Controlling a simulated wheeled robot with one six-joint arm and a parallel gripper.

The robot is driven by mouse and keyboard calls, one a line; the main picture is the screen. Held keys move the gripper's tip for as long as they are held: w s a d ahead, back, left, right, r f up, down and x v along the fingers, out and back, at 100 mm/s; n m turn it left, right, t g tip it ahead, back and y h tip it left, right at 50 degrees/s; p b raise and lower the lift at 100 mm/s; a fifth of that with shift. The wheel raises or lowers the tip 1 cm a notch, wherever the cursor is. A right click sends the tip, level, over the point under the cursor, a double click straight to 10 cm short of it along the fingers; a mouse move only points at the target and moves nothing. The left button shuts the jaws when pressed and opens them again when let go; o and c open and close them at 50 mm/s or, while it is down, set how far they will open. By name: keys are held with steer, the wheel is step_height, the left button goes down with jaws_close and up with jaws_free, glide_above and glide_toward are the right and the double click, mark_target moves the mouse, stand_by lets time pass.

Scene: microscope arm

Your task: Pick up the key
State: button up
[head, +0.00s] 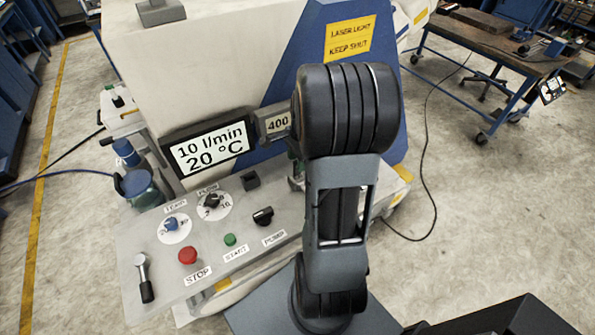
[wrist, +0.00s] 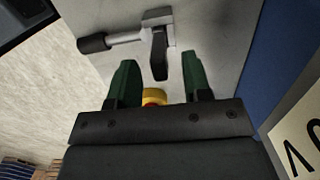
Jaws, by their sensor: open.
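My gripper (wrist: 158,76) shows in the wrist view with its two green fingers apart. A dark flat tab (wrist: 159,55) points down toward the gap between the fingertips. It hangs beside a silver lever with a black grip (wrist: 95,42) on a pale surface. A yellow round part with a red centre (wrist: 153,97) shows between the fingers, close to the gripper body. I cannot tell for sure which of these is the key. In the head view my arm hides most of the gripper and what is before it; only a bit of green shows beside the arm.
The pale control panel (head: 140,236) carries a red stop button (head: 187,256), a green start button (head: 230,240), knobs and a black-handled lever (head: 145,278). A display (head: 210,148) stands behind it. A workbench (head: 490,45) is at the back right. The floor right of the machine is mostly clear.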

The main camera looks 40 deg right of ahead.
mark_target(296, 175)
steer(key=shift+a+f, duration=0.15)
steer(key=shift+f, duration=0.8)
steer(key=shift+a+f, duration=0.15)
steer(key=shift+f, duration=0.75)
jaws_close()
